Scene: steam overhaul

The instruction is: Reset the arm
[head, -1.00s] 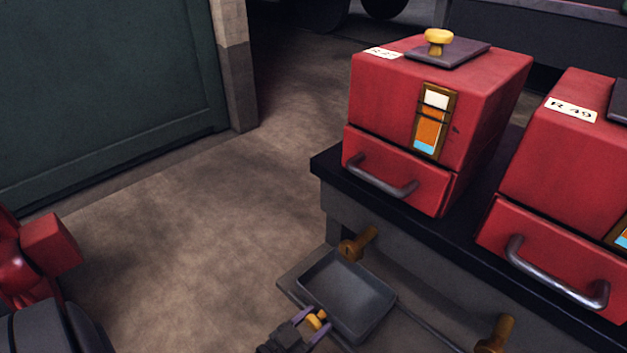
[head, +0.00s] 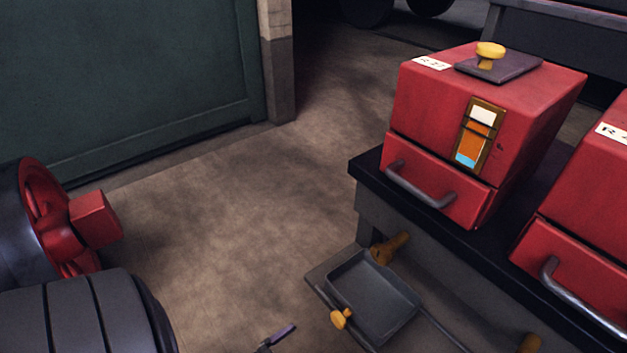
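A gripper, which looks like my left one (head: 282,335), shows only in part at the bottom edge of the head view. One purple-edged finger points up and to the right; the rest is cut off, so its opening is not clear. It is apart from the yellow-orange knob (head: 341,319) at the near left edge of the grey tray (head: 385,305). Nothing shows held at the visible finger. My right gripper is not in view.
Red box R 27 (head: 440,110) and a second red box (head: 590,215) stand on the dark bench (head: 367,170). A brass handle (head: 392,246) is by the tray. A red-hubbed dark part (head: 45,215) stands left. The middle floor (head: 220,230) is clear.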

